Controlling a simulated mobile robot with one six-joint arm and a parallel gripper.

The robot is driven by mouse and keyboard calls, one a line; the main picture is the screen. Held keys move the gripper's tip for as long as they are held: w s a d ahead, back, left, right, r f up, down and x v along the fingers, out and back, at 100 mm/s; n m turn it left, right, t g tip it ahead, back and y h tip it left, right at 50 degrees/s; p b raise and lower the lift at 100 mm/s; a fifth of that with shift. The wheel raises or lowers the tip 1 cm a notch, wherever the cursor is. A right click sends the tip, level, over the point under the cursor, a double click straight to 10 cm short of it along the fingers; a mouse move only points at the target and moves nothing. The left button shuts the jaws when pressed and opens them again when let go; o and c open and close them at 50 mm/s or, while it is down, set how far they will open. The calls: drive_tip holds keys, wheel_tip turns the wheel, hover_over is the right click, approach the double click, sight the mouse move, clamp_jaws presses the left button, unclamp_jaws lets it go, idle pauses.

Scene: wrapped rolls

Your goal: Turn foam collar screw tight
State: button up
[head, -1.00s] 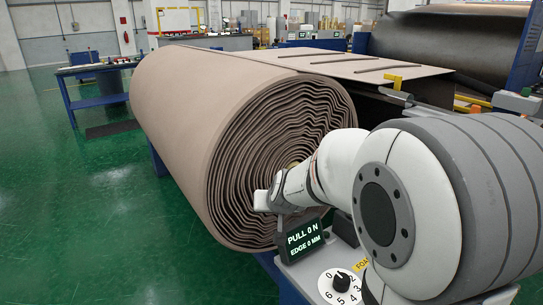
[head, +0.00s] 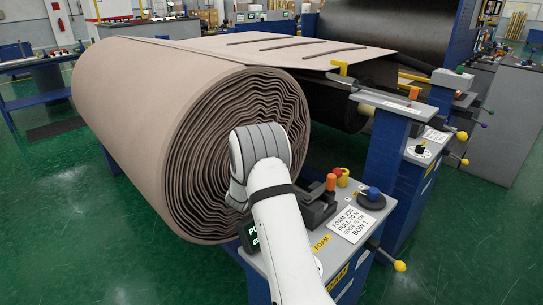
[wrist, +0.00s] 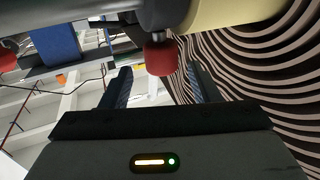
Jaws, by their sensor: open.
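A red screw knob (wrist: 160,58) hangs on a short metal stem under a dark grey collar (wrist: 160,14) in the wrist view. The collar sits beside a cream core (wrist: 235,22) at the top. My gripper (wrist: 159,74) is open, with one dark finger on each side of the knob. Gaps show at both sides, though depth is hard to judge. The foam roll (head: 180,75) fills the left middle of the head view, and its wavy layered end also shows in the wrist view (wrist: 285,70). In the head view my arm hides the gripper, knob and collar.
A control panel with a job card (head: 352,224), a blue knob (head: 373,194) and an orange knob (head: 331,183) stands right of my arm. A small display (head: 251,240) is mostly hidden. A blue post (head: 386,150) rises behind. Green floor (head: 60,220) is clear at left.

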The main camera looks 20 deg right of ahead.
drive_tip(key=x, duration=0.5)
drive_tip(key=shift+w+d+p, duration=0.2)
drive_tip(key=shift+w+p, duration=0.05)
drive_tip(key=shift+p, duration=0.15)
drive_tip(key=shift+c, duration=0.6)
